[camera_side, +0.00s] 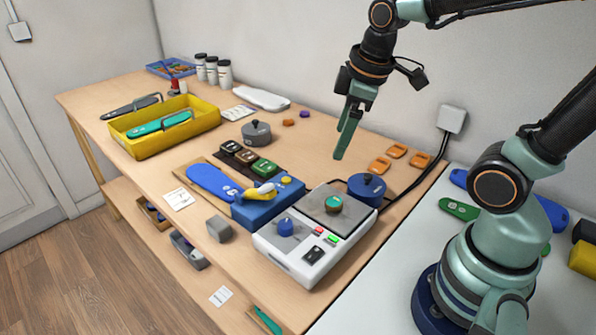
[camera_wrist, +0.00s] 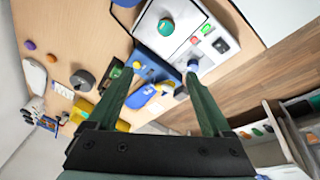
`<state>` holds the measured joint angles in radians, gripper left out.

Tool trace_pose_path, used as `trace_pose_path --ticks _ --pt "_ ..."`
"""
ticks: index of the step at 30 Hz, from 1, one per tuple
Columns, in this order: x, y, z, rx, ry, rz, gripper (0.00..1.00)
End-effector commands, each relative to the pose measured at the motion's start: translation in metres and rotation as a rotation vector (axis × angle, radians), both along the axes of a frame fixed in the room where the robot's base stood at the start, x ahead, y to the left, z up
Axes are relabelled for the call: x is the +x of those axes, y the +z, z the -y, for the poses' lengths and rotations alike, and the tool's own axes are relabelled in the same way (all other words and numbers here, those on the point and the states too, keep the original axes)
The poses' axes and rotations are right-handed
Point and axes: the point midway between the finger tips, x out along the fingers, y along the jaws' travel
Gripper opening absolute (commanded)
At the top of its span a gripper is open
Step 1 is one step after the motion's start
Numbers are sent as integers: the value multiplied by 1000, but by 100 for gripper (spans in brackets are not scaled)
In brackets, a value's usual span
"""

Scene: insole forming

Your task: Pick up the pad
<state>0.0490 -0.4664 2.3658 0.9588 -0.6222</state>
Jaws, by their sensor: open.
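Nothing in view is clearly marked as the pad, and I cannot tell which piece it is. A blue insole-shaped piece (camera_side: 212,182) lies flat beside a blue block (camera_side: 258,212) with a yellow handle-like part (camera_side: 262,192) on top. Several small square pieces, including a green one (camera_side: 264,167), sit in a dark row behind it. Several orange pieces (camera_side: 397,150) lie at the back right of the table. My gripper (camera_side: 341,156) is open and empty, high above the table behind the white machine. In the wrist view my gripper (camera_wrist: 157,75) spans the blue block area.
The white machine (camera_side: 290,262) with knobs and buttons stands at the front edge. A blue round pot (camera_side: 366,188) and a grey lidded pot (camera_side: 257,133) stand nearby. A yellow tray (camera_side: 205,114) holds insole-shaped pieces at left. Black cables run along the back right.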

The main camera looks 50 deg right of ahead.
Motion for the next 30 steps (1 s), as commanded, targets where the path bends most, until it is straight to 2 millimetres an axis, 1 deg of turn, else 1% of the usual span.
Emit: trace_pose_path --ticks 1,6,9,12,17,20,24,27,30 --pt "3 -7 3 -25 91 -45 84" --pt "10 -27 13 -84 435 -169 84" --pt "12 -37 17 -96 596 -222 84" --pt "14 -44 20 -99 711 -254 84" --pt "15 -52 22 -98 794 -276 84" --pt "14 -65 22 -97 801 -279 84" --pt "14 -89 22 -97 799 -280 84" --pt "14 -104 22 -98 799 -278 84" --pt "14 -114 22 -99 798 -276 84"
